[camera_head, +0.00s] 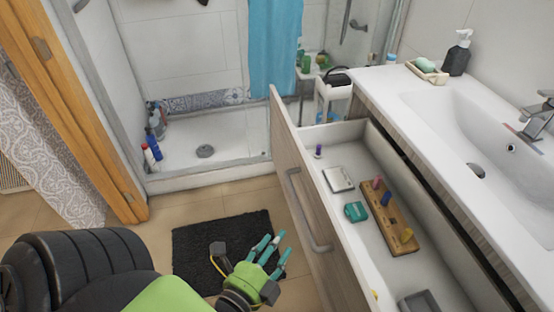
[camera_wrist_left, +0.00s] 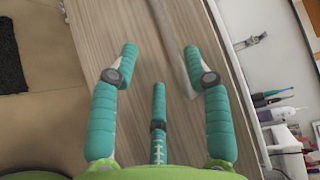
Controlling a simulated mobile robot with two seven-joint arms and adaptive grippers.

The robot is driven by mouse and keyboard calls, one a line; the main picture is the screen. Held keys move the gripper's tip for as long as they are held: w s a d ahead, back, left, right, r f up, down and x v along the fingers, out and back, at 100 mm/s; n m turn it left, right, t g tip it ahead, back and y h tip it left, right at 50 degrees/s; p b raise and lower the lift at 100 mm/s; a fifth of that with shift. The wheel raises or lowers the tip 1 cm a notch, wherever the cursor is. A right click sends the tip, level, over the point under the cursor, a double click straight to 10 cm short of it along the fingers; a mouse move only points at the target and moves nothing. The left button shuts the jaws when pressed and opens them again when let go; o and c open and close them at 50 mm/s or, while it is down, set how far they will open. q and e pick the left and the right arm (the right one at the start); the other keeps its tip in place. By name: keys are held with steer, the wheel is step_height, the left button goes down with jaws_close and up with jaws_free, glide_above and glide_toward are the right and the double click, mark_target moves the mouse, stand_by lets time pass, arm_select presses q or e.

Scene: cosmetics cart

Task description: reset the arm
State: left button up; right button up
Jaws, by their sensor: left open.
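My left gripper (camera_head: 268,252) has teal fingers and a green and black wrist. It is in front of the open drawer's wooden face, above the dark bath mat, and touches nothing that I can see. In the left wrist view the three fingers of the left gripper (camera_wrist_left: 160,75) are spread apart with nothing between them, and the wooden drawer front (camera_wrist_left: 150,30) lies beyond them. My right gripper is not in either view.
The open drawer (camera_head: 340,135) holds a wooden block (camera_head: 402,240) with coloured pegs, a teal item (camera_head: 355,211) and a white box (camera_head: 339,179). Its handle (camera_head: 305,210) sticks out near my left gripper. The sink counter (camera_head: 400,90) is at right. A dark mat (camera_head: 205,235) lies on the floor.

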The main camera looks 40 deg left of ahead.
arm_select(q)
steer(key=s+a+f+n+g, duration=0.1)
steer(key=s+f+n+g, duration=0.25)
steer(key=f, duration=0.95)
steer(key=s+a+f+n+g, duration=0.1)
steer(key=s+f+n+g, duration=0.2)
steer(key=f, duration=1.1)
steer(key=s+d+f+n+g+h, duration=0.2)
steer(key=s+f+n+g, duration=0.6)
steer(key=s+f, duration=0.9)
steer(key=shift+s+f+n+g, duration=0.2)
steer(key=shift+s+n+g, duration=0.2)
steer(key=shift+n, duration=0.25)
steer(key=shift+a, duration=0.1)
steer(key=shift+s, duration=0.1)
